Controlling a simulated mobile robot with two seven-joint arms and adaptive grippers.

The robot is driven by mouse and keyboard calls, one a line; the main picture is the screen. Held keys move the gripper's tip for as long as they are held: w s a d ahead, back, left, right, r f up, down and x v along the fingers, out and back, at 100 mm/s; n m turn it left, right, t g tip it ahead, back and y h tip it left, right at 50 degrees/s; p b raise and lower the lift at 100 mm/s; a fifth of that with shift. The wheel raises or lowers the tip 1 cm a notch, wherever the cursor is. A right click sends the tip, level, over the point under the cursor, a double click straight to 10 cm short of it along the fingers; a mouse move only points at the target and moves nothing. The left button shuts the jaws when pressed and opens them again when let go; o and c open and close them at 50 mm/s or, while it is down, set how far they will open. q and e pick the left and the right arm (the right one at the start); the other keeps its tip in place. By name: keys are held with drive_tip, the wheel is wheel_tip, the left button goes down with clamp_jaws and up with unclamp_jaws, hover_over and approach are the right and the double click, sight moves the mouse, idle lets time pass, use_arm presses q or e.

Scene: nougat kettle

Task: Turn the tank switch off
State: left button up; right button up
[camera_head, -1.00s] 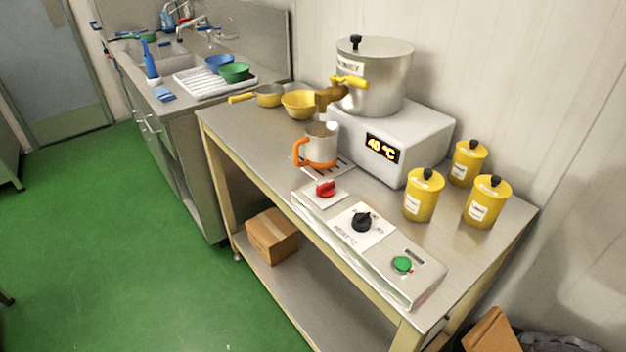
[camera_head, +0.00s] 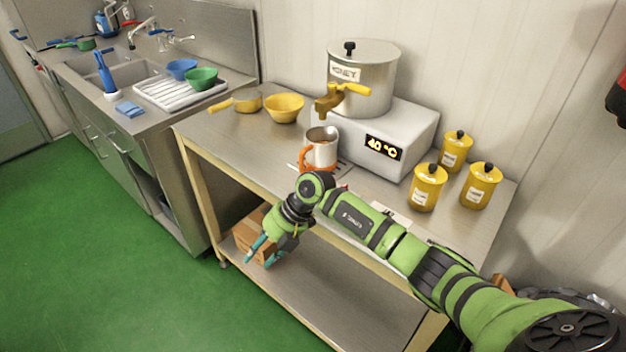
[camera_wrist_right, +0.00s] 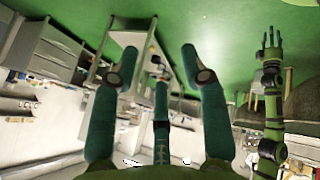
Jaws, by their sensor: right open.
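The steel honey tank (camera_head: 365,85) with its brass tap stands on the white heater (camera_head: 415,135), whose display reads 40 °C. The control panel at the table's front edge is largely hidden behind my right arm; a pale patch of it (camera_head: 392,213) shows above the arm. Its switches cannot be made out. My right gripper (camera_head: 260,254) is open and empty, pointing down in front of the table's front edge. Its spread teal fingers (camera_wrist_right: 158,52) show in the wrist view. My left gripper (camera_wrist_right: 271,38) is small at the right of that view; its opening is unclear.
A steel mug with an orange handle (camera_head: 320,147) stands below the tap. Yellow jars (camera_head: 427,190) stand to the right, a yellow bowl (camera_head: 284,107) to the left. A cardboard box (camera_head: 246,232) is on the lower shelf behind my gripper. Green floor in front is clear.

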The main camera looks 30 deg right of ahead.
drive_tip(key=w+d+r+m+h+p, duration=0.1)
drive_tip(key=w+d+r+m+h, duration=0.1)
drive_tip(key=d+r+h, duration=0.65)
drive_tip(key=w+d+r+m+h, duration=0.1)
drive_tip(key=d+r+m+h, duration=0.3)
drive_tip(key=d, duration=0.7)
drive_tip(key=shift+n+y, duration=0.75)
drive_tip(key=shift+n, duration=0.05)
drive_tip(key=p+x, duration=0.1)
drive_tip(key=x, duration=0.1)
drive_tip(key=d+p+x, duration=0.1)
drive_tip(key=x, duration=0.1)
drive_tip(key=shift+w+f+p, duration=0.2)
drive_tip(key=shift+p, duration=0.1)
drive_tip(key=shift+w+d+f, duration=0.1)
drive_tip(key=shift+d+f, duration=0.05)
drive_tip(key=shift+f, duration=0.3)
clamp_jaws()
